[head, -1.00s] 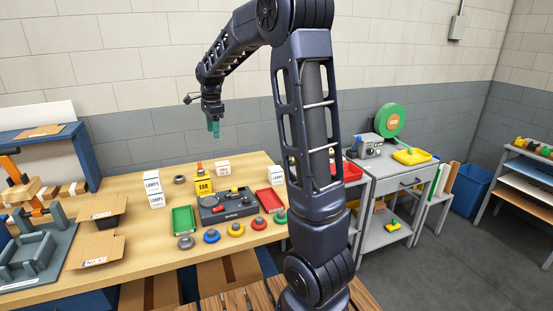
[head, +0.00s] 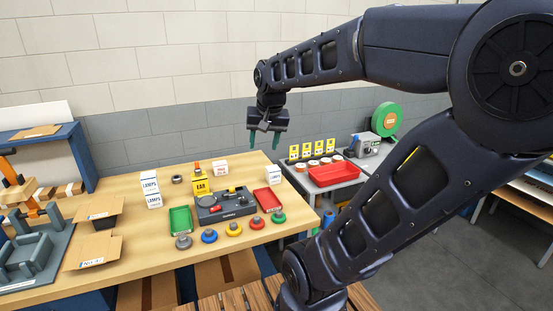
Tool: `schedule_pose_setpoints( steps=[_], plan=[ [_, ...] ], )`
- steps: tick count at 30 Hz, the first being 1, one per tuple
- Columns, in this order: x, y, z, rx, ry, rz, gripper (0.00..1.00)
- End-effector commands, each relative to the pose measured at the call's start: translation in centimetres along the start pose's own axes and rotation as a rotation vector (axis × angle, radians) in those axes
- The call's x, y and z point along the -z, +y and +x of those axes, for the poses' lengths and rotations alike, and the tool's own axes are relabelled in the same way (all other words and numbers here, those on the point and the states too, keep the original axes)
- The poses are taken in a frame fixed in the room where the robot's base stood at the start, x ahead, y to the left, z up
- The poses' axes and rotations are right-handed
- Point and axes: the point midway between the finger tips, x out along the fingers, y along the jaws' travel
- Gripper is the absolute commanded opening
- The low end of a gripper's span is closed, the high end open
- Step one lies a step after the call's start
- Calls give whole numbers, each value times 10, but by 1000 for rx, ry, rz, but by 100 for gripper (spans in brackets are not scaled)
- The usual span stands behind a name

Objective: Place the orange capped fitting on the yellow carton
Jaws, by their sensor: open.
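The yellow carton (head: 200,187) stands upright on the wooden bench, behind the dark grey device. A small orange-topped piece (head: 197,168), which looks like the orange capped fitting, shows just above the carton's top edge. I cannot tell whether it rests on the carton or stands behind it. My gripper (head: 264,140) is open, with two teal fingers spread apart and nothing between them. It hangs pointing down in the air, to the right of the carton and well above the bench, apart from everything.
A dark grey device (head: 222,211) sits between a green tray (head: 180,220) and a red tray (head: 267,199). Several coloured round knobs line the bench front. White boxes (head: 151,188) stand left of the carton. A red bin (head: 333,175) is on the grey side table.

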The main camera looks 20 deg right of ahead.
Motion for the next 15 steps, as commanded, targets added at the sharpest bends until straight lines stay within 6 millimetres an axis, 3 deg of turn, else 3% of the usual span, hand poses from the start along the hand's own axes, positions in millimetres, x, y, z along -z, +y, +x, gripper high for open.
schedule_pose_setpoints(
  steps=[3,7,15],
  plan=[
    [-29,15,-1,-4,33,-115,51],
    [-51,25,2,-11,55,-216,51],
    [-66,32,5,-19,68,-289,51]
  ],
)
